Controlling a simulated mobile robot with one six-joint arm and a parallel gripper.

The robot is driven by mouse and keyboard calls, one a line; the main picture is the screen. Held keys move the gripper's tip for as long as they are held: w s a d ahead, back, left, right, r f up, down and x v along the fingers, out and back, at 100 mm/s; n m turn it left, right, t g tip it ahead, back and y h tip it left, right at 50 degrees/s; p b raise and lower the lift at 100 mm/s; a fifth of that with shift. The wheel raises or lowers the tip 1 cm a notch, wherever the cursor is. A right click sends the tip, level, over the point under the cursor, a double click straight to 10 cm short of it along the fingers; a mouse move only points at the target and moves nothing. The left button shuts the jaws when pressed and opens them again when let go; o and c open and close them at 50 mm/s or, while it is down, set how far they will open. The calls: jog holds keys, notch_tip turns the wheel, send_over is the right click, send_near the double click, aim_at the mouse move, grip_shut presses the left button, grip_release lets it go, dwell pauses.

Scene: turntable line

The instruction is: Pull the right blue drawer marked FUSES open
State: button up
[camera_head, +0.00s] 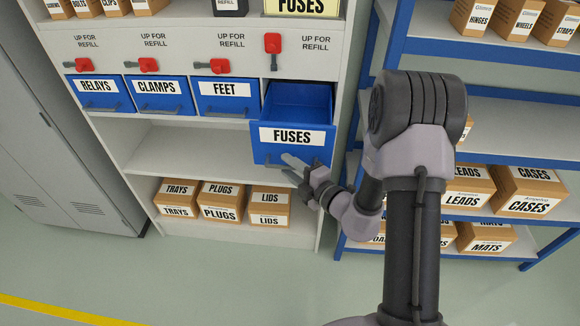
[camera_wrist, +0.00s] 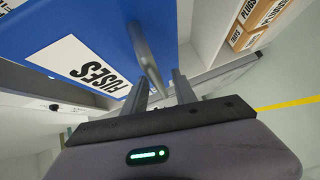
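The blue drawer marked FUSES (camera_head: 292,152) is at the right end of the drawer row and is pulled well out, with its empty-looking inside showing. Its front also fills the upper left of the wrist view (camera_wrist: 60,25). Its grey bar handle (camera_wrist: 147,55) runs down toward my gripper. My gripper (camera_head: 290,168) is at the drawer's front, below the label. In the wrist view, its two fingers (camera_wrist: 160,85) stand apart with the handle's near end between them. A gap shows beside the handle, so the gripper looks open. Part of the handle is hidden in the head view.
Shut blue drawers RELAYS (camera_head: 101,99), CLAMPS (camera_head: 157,100) and FEET (camera_head: 225,103) are to the left. The red lever (camera_head: 272,45) above FUSES is upright; the others lie sideways. Boxes (camera_head: 221,188) stand below. A blue rack (camera_head: 480,145) is close on the right. Floor in front is clear.

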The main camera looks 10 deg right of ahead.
jog(key=p+v, duration=0.4)
jog(key=v, duration=1.3)
jog(key=shift+s, duration=0.2)
